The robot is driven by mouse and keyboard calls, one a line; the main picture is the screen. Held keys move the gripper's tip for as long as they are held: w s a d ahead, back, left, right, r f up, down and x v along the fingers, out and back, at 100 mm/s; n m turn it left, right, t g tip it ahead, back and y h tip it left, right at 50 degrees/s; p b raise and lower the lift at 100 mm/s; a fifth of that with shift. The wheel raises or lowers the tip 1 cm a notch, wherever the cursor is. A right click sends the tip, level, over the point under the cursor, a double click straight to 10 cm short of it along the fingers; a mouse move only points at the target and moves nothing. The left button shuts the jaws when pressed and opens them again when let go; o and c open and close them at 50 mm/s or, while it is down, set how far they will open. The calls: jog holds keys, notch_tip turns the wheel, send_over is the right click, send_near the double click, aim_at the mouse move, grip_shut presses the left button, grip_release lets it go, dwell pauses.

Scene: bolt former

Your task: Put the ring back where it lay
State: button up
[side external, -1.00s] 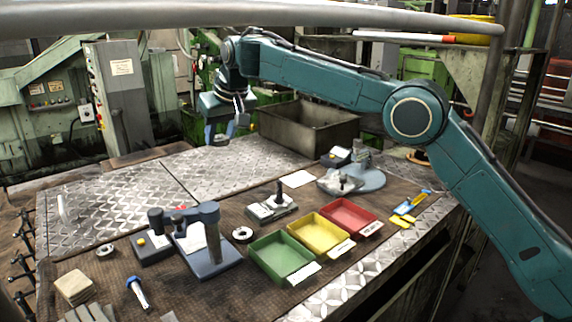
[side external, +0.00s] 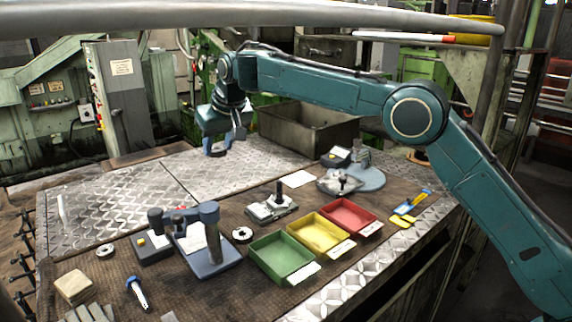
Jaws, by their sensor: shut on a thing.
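My gripper (side external: 222,146) is at the far side of the bench, low over or near the tread plate (side external: 215,180). Its fingers are shut on the ring, whose outline is too small and covered to make out there. I cannot tell whether it touches the plate. Two other ring-shaped parts lie on the brown mat: a pale ring (side external: 106,250) at the left, and a dark-centred ring (side external: 242,234) between the blue-grey press stand (side external: 212,262) and the green bin. Both are well apart from my gripper.
Green (side external: 270,262), yellow (side external: 315,239) and red (side external: 352,217) bins stand in a row front right. A grey fixture (side external: 270,209), a round blue base (side external: 370,180) and a white card (side external: 298,179) lie behind them. A metal bin (side external: 312,134) stands beyond the bench. The tread plate is mostly clear.

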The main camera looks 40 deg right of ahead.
send_over(224, 214)
jog(key=s, duration=0.2)
notch_tip(224, 214, down, 13)
jog(key=shift+w+r, duration=0.1)
jog(key=shift+r, duration=0.1)
jog(key=shift+f, duration=0.1)
jog(key=shift+f, duration=2.05)
jog(key=shift+f, duration=0.1)
jog(key=o, duration=1.1)
jog(key=shift+f, duration=0.1)
jog(key=shift+o, duration=0.2)
